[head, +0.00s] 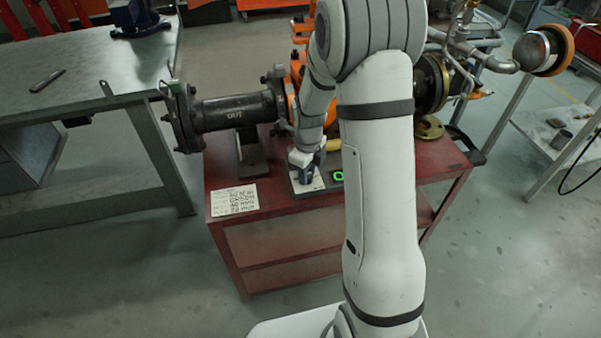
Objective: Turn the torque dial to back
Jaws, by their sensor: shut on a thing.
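My gripper (303,163) points down at a small panel (317,184) on the front of the red cart. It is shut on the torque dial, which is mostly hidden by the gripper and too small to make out. Which way the dial points cannot be told. A green-lit display (338,176) shows on the panel just right of the gripper, partly covered by my arm.
The red cart (228,170) carries a dark pipe (235,112) marked OUT and an orange valve body behind my arm. A handwritten card (234,200) lies at the cart's left front. A metal workbench (90,75) stands left; a grey stand is at right.

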